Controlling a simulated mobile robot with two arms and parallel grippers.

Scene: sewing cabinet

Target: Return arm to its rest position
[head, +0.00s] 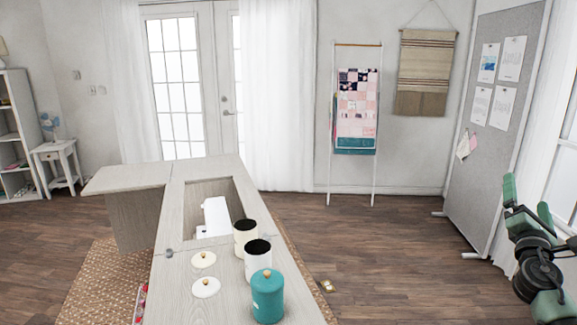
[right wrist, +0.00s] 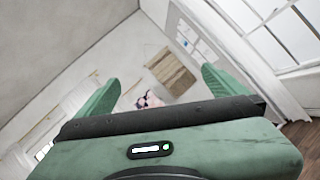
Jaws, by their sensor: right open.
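My right gripper (head: 527,203) is at the right edge of the head view, raised and well clear of the sewing cabinet. In the right wrist view its two green fingers (right wrist: 155,90) stand wide apart with nothing between them. Beyond them I see the wall, the tilted pinboard and the hanging textile. My left gripper is not in the head view.
The sewing cabinet (head: 183,205) holds a white sewing machine (head: 215,216) in its opening. A teal lidded canister (head: 267,297), two open canisters (head: 257,262) (head: 245,235) and two loose lids (head: 205,287) (head: 203,259) stand on top. A pinboard (head: 480,150) is near my right arm.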

